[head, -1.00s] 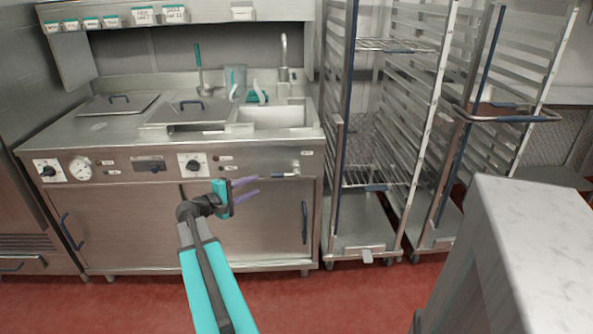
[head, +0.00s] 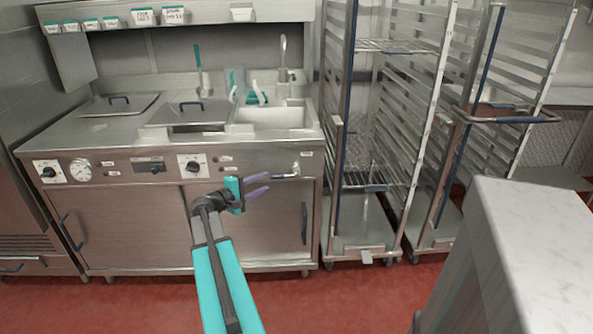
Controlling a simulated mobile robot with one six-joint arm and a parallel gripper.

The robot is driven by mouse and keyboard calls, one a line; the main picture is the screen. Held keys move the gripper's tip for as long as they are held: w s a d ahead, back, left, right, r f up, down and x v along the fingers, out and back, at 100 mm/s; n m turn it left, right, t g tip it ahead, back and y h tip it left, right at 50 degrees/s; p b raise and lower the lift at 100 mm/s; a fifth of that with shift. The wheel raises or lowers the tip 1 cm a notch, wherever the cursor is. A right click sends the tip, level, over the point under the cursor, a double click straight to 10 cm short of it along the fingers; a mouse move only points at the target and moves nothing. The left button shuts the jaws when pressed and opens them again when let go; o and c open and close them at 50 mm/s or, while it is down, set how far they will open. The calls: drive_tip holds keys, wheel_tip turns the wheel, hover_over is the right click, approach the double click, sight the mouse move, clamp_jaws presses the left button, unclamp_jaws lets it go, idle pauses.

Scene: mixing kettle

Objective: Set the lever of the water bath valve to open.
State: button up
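A small metal valve fitting (head: 295,170) with a short horizontal spout or lever pointing left sits at the right end of the bath's front panel, below a small label. I take it for the water bath valve; it is too small to tell lever from spout or read its setting. My gripper (head: 268,182) is just left of the fitting, with its two purple fingers apart and pointing right toward it. Nothing shows between the fingers. Whether the upper finger touches the fitting's left end, I cannot tell.
The front panel carries a dial gauge (head: 81,170) and a black knob (head: 193,167) left of my gripper. A cabinet door handle (head: 304,222) is below the fitting. A tray rack (head: 338,200) stands close on the right. A pale counter (head: 530,230) is at front right.

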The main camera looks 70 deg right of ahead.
sight(275, 177)
drive_tip(key=shift+p+x, duration=0.55)
drive_tip(key=shift+x, duration=3.45)
drive_tip(key=shift+s+d, duration=0.1)
drive_tip(key=shift+d+b, duration=0.15)
drive_tip(key=shift+b, duration=0.15)
